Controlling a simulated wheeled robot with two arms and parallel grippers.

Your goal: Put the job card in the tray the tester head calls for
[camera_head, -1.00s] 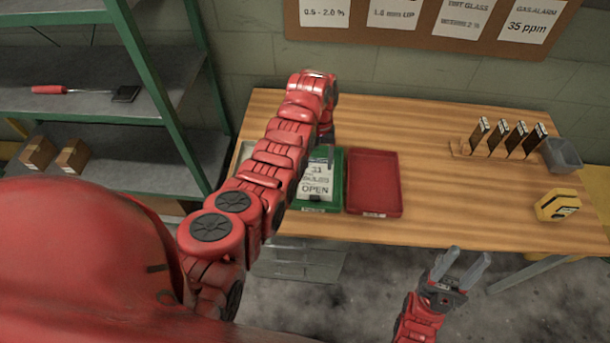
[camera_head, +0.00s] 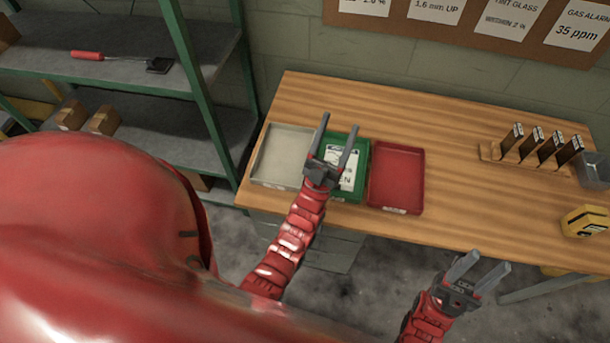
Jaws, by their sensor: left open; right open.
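The job card (camera_head: 349,155) is a white printed sheet lying in the green tray (camera_head: 363,160); part of it is hidden by my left gripper. A grey tray (camera_head: 284,154) stands to the left of the green one and is empty. A red tray (camera_head: 397,172) stands to its right and is empty. My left gripper (camera_head: 338,132) is open, with its fingers pointing up the picture in front of the green tray, holding nothing. My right gripper (camera_head: 482,269) is open and empty off the table's front edge. I cannot make out a tester head.
A wooden rack (camera_head: 501,156) with several dark upright pieces stands at the right of the table (camera_head: 455,195). A grey bin (camera_head: 594,171) and a yellow device (camera_head: 585,221) are near it. A green-posted shelf (camera_head: 206,80) stands left.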

